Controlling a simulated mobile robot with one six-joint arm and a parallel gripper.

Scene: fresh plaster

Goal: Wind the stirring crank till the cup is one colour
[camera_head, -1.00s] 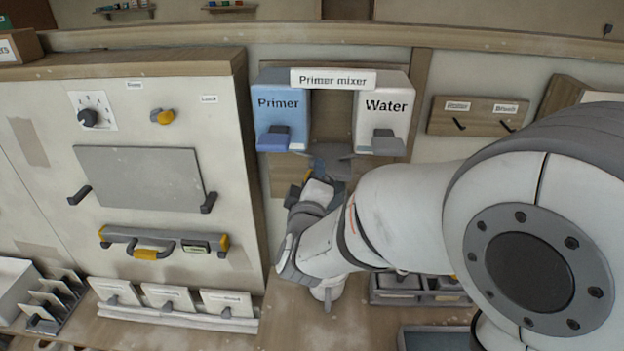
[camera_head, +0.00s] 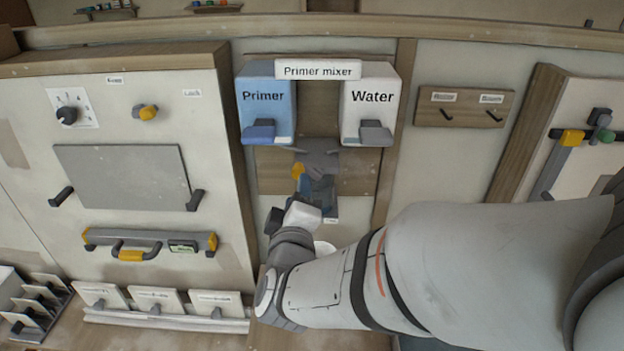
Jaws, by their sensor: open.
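The primer mixer (camera_head: 318,70) hangs on the wall, with a blue Primer dispenser (camera_head: 266,105) at left and a white Water dispenser (camera_head: 371,104) at right. Each has a lever below its label. Under them is a grey mixer part (camera_head: 318,153) with a small yellow piece (camera_head: 298,171) beside it, perhaps the crank grip. My gripper (camera_head: 306,199) is open, just below and in front of these parts. I cannot tell whether it touches the crank. The cup is not clearly visible, and its colour cannot be read. My wrist and arm cover the area below the mixer.
At left stands a cabinet with a dial (camera_head: 68,114), a grey panel (camera_head: 122,177) and a handled bar (camera_head: 150,243). Sample cards (camera_head: 157,302) line its foot. A hook board (camera_head: 465,106) and a side panel (camera_head: 572,150) are at right.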

